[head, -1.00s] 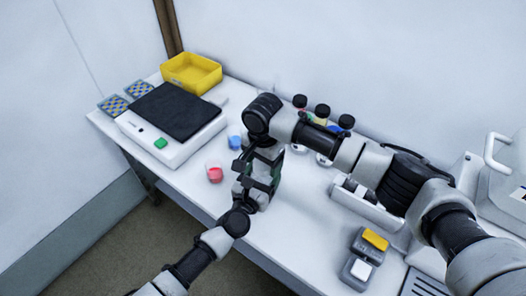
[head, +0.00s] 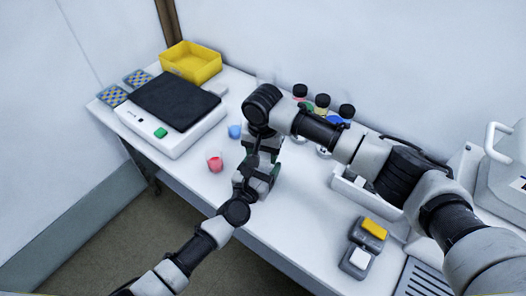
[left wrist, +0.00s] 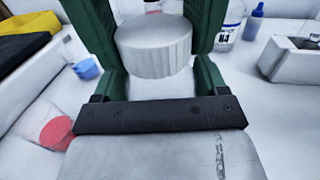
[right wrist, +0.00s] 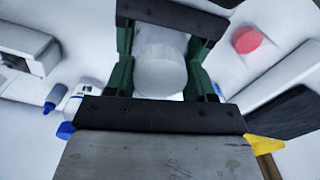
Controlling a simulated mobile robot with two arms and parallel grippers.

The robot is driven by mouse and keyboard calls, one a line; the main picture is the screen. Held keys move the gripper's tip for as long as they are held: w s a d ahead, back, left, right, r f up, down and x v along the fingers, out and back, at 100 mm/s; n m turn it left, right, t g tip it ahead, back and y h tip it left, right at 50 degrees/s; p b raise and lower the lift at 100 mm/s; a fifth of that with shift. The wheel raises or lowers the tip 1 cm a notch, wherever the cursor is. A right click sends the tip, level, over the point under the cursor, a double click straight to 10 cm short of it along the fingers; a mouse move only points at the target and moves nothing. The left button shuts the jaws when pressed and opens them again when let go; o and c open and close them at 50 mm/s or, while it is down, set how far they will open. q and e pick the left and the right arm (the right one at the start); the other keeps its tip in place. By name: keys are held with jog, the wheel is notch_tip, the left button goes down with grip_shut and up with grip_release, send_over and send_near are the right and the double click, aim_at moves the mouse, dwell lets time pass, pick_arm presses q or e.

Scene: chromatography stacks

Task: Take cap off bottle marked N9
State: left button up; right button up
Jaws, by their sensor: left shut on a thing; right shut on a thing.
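In the left wrist view a white ribbed cap (left wrist: 155,48) sits between the green fingers of my left gripper (left wrist: 155,30), with a pale body below it. In the right wrist view a white ribbed cap (right wrist: 160,68) shows between the green fingers of my right gripper (right wrist: 160,60). Both grippers are shut on the white bottle and cap, close together over the table. In the head view my left gripper (head: 258,172) is below and my right gripper (head: 264,142) is just above it. They hide most of the bottle there. I cannot read any N9 mark.
A balance (head: 175,112) and yellow bin (head: 192,62) are farther left. Black-capped bottles (head: 322,101) stand behind my right arm. Front right has a yellow-and-white-buttoned device (head: 363,250).

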jog(key=n, duration=1.3)
jog(key=shift+n, duration=0.4)
jog(key=n, duration=0.6)
jog(key=shift+r+n, duration=0.1)
jog(key=shift+n, duration=0.3)
jog(key=n, duration=0.6)
jog(key=shift+n, duration=0.4)
jog(key=n, duration=1.7)
jog(key=shift+r, duration=0.1)
jog(key=n, duration=0.4)
jog(key=shift+a+r, duration=0.15)
jog(key=shift+a, duration=0.05)
jog(key=shift+n, duration=0.9)
jog(key=shift+s+a, duration=0.1)
pick_arm(q)
jog(key=shift+d, duration=0.1)
